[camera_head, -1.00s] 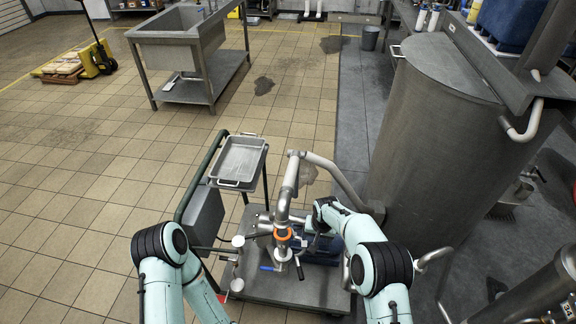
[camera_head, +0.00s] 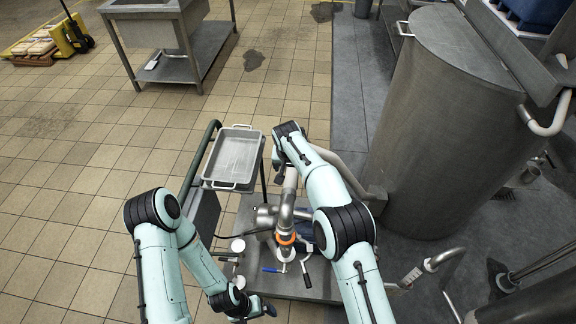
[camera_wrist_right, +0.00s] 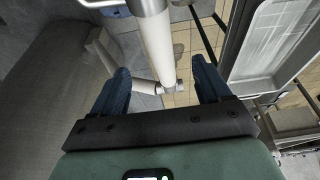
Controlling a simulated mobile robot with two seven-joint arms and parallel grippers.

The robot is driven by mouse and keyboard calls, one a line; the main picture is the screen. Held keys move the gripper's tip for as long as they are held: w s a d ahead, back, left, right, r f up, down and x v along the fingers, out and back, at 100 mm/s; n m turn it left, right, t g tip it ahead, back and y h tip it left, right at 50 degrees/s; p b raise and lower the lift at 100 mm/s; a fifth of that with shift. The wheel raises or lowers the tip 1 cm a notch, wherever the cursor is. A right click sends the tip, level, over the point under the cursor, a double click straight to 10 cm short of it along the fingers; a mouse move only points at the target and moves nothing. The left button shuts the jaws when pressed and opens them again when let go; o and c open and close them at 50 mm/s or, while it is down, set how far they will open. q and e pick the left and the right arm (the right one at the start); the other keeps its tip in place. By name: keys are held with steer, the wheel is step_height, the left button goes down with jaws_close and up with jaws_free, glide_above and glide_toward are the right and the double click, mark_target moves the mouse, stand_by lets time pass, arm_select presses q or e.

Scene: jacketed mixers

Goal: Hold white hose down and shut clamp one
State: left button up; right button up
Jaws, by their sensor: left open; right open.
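The white hose (camera_wrist_right: 158,45) runs through the right wrist view, between the two blue fingers of my right gripper (camera_wrist_right: 163,83). The fingers are open, and I cannot tell how deep the hose sits between them. In the head view, the hose (camera_head: 290,182) goes down below my right gripper (camera_head: 278,165) to a steel pipe. An orange ring (camera_head: 286,239) is around the pipe joint. A dark-ended lever (camera_head: 306,274) is just below it; I cannot tell which clamp is clamp one. My left gripper (camera_head: 266,309) is open and empty, low in front of the cart.
The steel cart (camera_head: 318,284) carries the pipework, a blue-handled valve (camera_head: 272,269) and white-capped fittings (camera_head: 238,246). A metal tray (camera_head: 234,160) is on its left. A large steel tank (camera_head: 440,130) stands close at the right. Tiled floor is free at left.

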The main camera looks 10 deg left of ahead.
mark_target(291, 177)
steer(key=shift+d+f, duration=0.15)
steer(key=shift+f, duration=0.55)
steer(key=shift+x, duration=5.25)
steer(key=c, duration=0.9)
steer(key=o, duration=0.9)
steer(key=shift+r, duration=3.55)
steer(key=shift+f, duration=0.1)
